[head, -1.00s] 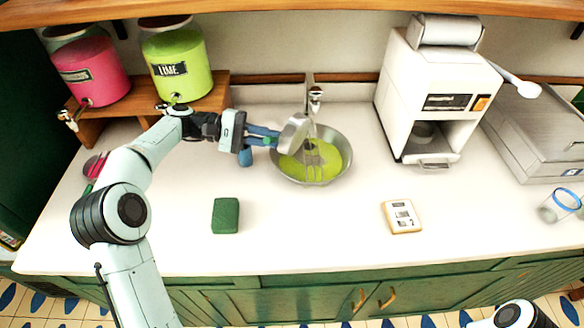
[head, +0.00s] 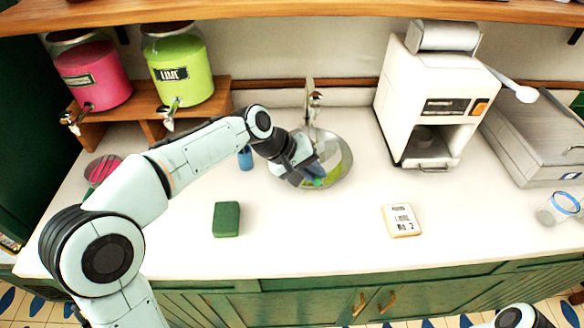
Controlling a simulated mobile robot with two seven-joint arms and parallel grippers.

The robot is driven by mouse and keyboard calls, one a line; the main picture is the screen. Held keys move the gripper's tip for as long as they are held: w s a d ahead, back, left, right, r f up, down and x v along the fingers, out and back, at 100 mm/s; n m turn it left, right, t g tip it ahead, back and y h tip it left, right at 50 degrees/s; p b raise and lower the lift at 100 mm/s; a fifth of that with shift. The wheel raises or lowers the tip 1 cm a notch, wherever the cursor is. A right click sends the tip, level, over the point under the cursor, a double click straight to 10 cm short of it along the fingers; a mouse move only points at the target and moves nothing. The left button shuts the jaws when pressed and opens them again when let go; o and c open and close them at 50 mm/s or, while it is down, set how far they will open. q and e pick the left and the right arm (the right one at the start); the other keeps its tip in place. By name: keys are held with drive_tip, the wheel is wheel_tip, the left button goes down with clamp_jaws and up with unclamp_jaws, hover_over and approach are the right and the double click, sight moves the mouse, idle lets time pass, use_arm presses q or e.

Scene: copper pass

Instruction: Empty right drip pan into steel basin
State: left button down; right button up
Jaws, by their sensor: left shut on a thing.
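The steel basin (head: 341,149) is sunk in the counter below the faucet (head: 312,105), with lime-green liquid (head: 335,174) in it. My left gripper (head: 316,174) reaches in from the left and points down over the basin. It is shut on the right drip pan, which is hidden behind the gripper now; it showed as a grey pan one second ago. I cannot tell the pan's tilt or whether it touches the basin. A round dish with pink in it (head: 102,169) sits on the counter below the pink dispenser. My right gripper is not in view.
The pink (head: 92,75) and lime (head: 180,72) dispensers stand on a wooden shelf at the back left. A blue object (head: 245,159) is left of the basin. A green sponge (head: 226,219), a small card-like block (head: 401,220) and a white machine (head: 432,100) are around it. The front counter is mostly clear.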

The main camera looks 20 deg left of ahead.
use_arm(q)
drive_tip(key=s+d+f+m+y+b, duration=0.1)
drive_tip(key=s+d+f+y, duration=0.1)
drive_tip(key=d+f+y, duration=0.3)
drive_tip(key=shift+s+d+m+y, duration=0.3)
drive_tip(key=shift+d+m+y, duration=0.15)
drive_tip(key=shift+d, duration=1.4)
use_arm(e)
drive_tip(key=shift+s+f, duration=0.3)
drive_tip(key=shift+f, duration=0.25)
